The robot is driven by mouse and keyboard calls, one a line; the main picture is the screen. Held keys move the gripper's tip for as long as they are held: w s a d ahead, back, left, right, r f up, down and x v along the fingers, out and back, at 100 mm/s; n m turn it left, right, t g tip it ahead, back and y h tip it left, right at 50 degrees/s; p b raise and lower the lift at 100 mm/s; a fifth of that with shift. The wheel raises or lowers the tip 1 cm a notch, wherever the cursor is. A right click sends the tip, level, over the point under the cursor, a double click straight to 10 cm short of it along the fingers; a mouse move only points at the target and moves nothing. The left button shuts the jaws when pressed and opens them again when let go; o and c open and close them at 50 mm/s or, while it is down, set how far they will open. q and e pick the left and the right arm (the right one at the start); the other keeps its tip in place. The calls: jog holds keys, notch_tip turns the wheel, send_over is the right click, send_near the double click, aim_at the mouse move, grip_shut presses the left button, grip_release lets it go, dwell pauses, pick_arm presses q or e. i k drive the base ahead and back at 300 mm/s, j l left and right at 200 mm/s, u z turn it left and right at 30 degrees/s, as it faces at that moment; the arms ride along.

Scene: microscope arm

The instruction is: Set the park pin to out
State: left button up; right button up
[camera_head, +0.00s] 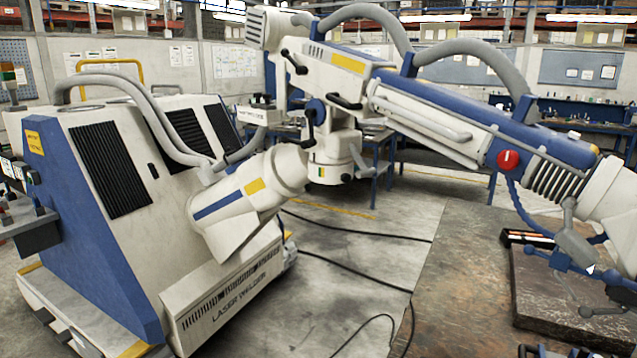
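A long white and blue jointed arm (440,112) reaches from the laser welder (110,190) across to the right edge. A round red knob (508,160) with a small white mark sits on the arm's blue section; I cannot tell whether it is the park pin or whether it is in or out. Black handles (345,102) stick out around the arm's middle joint. Neither of my grippers can be made out in this view.
A brown worktable (455,290) fills the lower right, with a dark slab (560,300) on it below the arm's end. Black cables (350,262) lie on the floor. Blue workbenches (440,178) stand behind. Grey hoses (365,15) arch over the arm.

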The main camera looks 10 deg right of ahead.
aim_at(345, 178)
jog(key=i+j+z, duration=0.1)
jog(key=i+j, duration=0.5)
jog(key=j, duration=0.25)
jog(key=i+j+z, duration=0.15)
jog(key=i+j, duration=0.2)
